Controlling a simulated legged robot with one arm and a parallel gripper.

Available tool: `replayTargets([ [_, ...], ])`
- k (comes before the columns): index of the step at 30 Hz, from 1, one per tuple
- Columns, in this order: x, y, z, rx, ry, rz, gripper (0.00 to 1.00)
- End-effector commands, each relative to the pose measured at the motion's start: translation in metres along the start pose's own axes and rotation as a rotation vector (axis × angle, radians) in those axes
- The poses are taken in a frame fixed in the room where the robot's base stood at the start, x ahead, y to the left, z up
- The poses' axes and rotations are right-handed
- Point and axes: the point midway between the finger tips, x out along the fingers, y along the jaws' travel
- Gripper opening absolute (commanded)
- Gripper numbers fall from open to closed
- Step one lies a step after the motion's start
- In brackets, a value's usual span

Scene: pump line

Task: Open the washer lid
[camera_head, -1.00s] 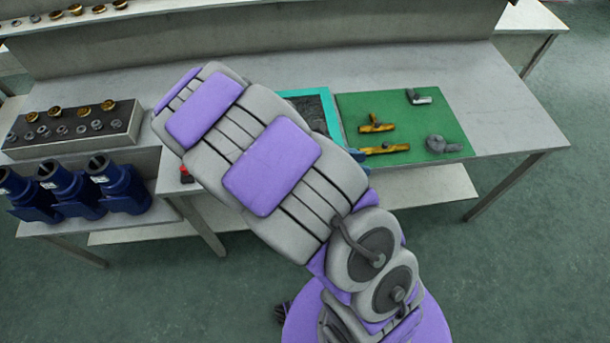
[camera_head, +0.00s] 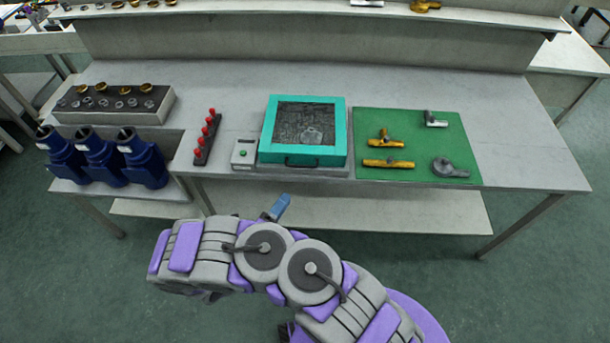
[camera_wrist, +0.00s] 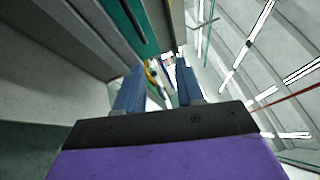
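The washer (camera_head: 268,135) is a teal-framed box on the bench, with a clear lid that is down. A dark handle (camera_head: 302,162) is on its front face. A grey metal part (camera_head: 311,135) shows through the lid. My gripper (camera_wrist: 158,72) has its two blue fingers spread apart with nothing held between them. In the head view only a blue finger (camera_head: 278,207) shows past my arm, in front of the bench and apart from the washer.
A small box with a green button (camera_head: 244,153) and a rack of red-topped pieces (camera_head: 207,137) stand left of the washer. A green mat (camera_head: 410,118) with brass and grey parts lies right of it. Blue pump bodies (camera_head: 104,155) stand at the left. Floor in front is clear.

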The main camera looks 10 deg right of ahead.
Motion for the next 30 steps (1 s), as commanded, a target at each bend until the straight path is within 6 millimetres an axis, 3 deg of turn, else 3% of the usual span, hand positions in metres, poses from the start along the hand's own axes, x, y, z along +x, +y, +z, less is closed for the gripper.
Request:
replayTargets([
  [1, -0.011, 0.013, 0.001, -0.038, -0.039, 0.014, 0.38],
  [6, -0.030, 0.031, 0.004, -0.102, -0.111, 0.035, 0.38],
  [11, -0.025, 0.034, 0.005, -0.111, -0.119, 0.037, 0.38],
  [30, 0.094, 0.039, 0.017, -0.106, -0.113, 0.035, 0.38],
])
